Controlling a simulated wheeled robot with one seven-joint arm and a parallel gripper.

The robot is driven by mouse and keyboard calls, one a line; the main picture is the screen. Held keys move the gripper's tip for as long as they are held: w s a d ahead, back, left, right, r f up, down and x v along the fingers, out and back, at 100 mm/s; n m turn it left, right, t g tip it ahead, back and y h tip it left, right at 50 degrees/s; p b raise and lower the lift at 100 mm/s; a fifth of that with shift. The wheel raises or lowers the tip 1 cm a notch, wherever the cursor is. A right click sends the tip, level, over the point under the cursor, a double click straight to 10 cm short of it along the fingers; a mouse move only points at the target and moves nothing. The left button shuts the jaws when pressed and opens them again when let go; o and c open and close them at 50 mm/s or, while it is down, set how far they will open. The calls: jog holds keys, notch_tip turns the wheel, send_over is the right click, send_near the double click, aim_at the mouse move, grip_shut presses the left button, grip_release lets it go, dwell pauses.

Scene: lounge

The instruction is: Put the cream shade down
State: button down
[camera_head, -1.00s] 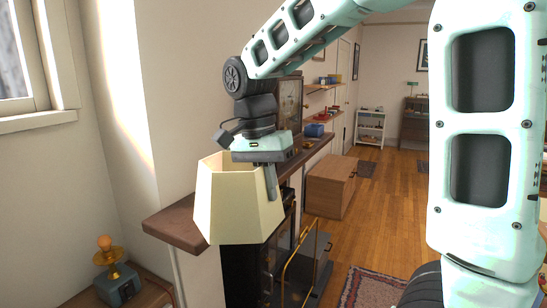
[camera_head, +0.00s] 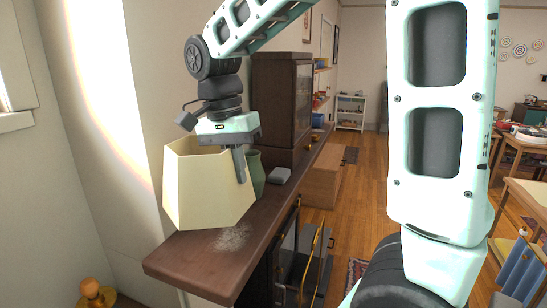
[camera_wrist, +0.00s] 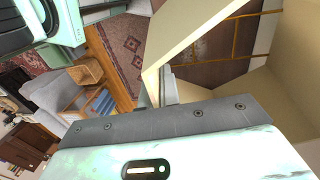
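The cream shade (camera_head: 205,190), a faceted open-topped lampshade, hangs upright from my gripper (camera_head: 236,163) in the head view. My gripper is shut on the shade's wall near its upper rim, with one finger outside on the right; the other finger is hidden. In the wrist view the shade's wall (camera_wrist: 188,38) runs up from my gripper (camera_wrist: 160,88). The shade overlaps the near end of the dark wooden shelf (camera_head: 200,268); I cannot tell whether its lower edge touches the shelf.
A pale speckled patch (camera_head: 233,238) marks the shelf near the shade. A green vessel (camera_head: 257,172) stands just behind it, then a grey object (camera_head: 279,176) and a dark cabinet (camera_head: 280,100). A lamp bulb (camera_head: 91,287) shows at lower left. The shelf's front end looks bare.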

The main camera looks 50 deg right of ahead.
jog(key=shift+w+f+p, duration=0.15)
jog(key=shift+f+p, duration=0.9)
jog(key=shift+f, duration=3.9)
jog(key=shift+f, duration=0.1)
jog(key=c, duration=1.6)
grip_release()
jog(key=shift+c, duration=0.2)
